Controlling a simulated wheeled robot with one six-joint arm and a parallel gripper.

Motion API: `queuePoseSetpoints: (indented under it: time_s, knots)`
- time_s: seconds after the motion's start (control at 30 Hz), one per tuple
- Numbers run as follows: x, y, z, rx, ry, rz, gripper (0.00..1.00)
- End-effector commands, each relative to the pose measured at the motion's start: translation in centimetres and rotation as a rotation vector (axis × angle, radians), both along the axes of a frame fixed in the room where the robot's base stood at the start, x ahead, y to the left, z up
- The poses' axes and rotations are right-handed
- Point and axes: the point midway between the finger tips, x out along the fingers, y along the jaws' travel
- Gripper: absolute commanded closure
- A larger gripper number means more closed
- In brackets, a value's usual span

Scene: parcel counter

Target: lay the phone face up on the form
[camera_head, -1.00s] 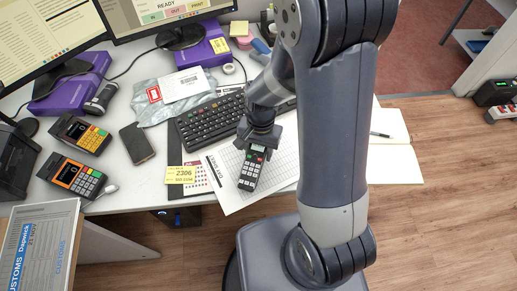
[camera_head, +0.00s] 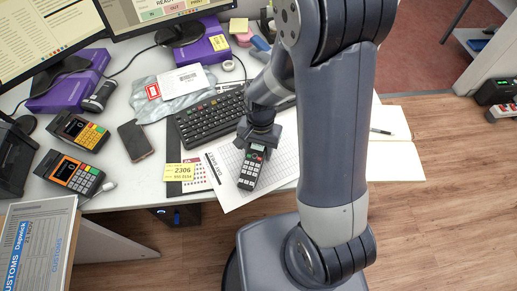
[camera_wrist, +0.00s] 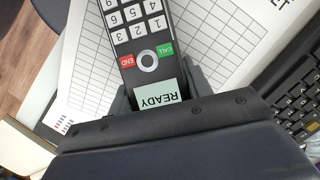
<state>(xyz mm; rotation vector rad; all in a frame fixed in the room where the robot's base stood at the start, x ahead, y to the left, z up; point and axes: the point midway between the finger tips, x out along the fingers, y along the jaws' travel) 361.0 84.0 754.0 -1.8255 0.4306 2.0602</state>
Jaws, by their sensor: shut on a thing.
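The phone (camera_head: 250,170) is a dark handset with a keypad and a small lit screen. Its keys face up over the white gridded form (camera_head: 226,190). In the wrist view the phone (camera_wrist: 140,32) shows CALL and END keys and a READY screen. My gripper (camera_head: 258,143) is shut on its screen end; the wrist view also shows my gripper (camera_wrist: 155,98) at that end. The form also shows in the wrist view (camera_wrist: 85,60). I cannot tell whether the phone's underside touches the form.
A black keyboard (camera_head: 212,117) lies just behind the form. Left of it are a yellow 2306 ticket (camera_head: 181,172), a dark smartphone (camera_head: 135,140) and two card terminals (camera_head: 78,131). An open notebook (camera_head: 392,162) lies to the right, partly behind my arm.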

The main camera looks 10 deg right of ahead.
Motion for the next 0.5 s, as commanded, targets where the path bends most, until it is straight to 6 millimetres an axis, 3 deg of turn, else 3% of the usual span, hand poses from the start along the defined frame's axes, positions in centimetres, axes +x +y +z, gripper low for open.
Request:
queuePoseSetpoints:
  time_s: [0.03, 0.5]
  knots:
    - [-0.4, -0.09, -1.04, -0.003, 0.012, 0.0, 0.8]
    - [-0.52, -0.1, -1.91, -0.003, 0.013, 0.001, 0.8]
